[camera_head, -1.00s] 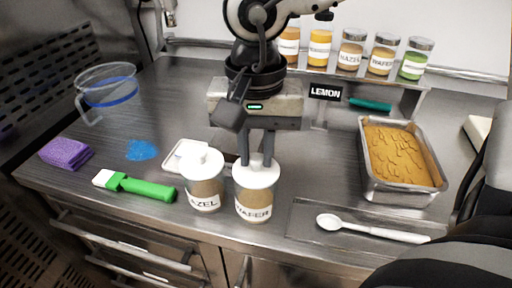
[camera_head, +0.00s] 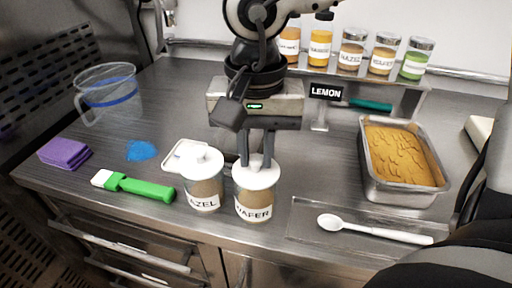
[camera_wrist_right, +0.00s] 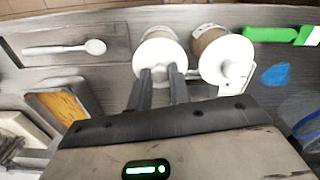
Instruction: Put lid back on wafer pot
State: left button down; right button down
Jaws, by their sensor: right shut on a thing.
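The wafer pot (camera_head: 254,207) stands upright near the counter's front edge, with its label facing the front. Its white lid (camera_head: 257,178) sits on top of the pot and looks about level; whether it is fully seated I cannot tell. My right gripper (camera_head: 256,163) points down at the lid with its fingers shut on the lid's knob, which the fingers mostly hide. In the right wrist view the lid (camera_wrist_right: 151,56) lies between and beyond the fingertips (camera_wrist_right: 160,72). My left gripper is not in view.
The hazel pot (camera_head: 203,194), lidded, stands close on the left. A white spoon (camera_head: 375,230) on a clear tray and a metal pan (camera_head: 403,194) are right.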

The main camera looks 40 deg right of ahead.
jog(key=shift+f, duration=0.1)
dwell(0.5)
dwell(0.3)
jog(key=c, duration=0.7)
grip_release()
jog(key=shift+r+p, duration=0.95)
jog(key=shift+r, duration=0.85)
jog(key=shift+r+p, duration=1.2)
jog(key=shift+r, duration=0.6)
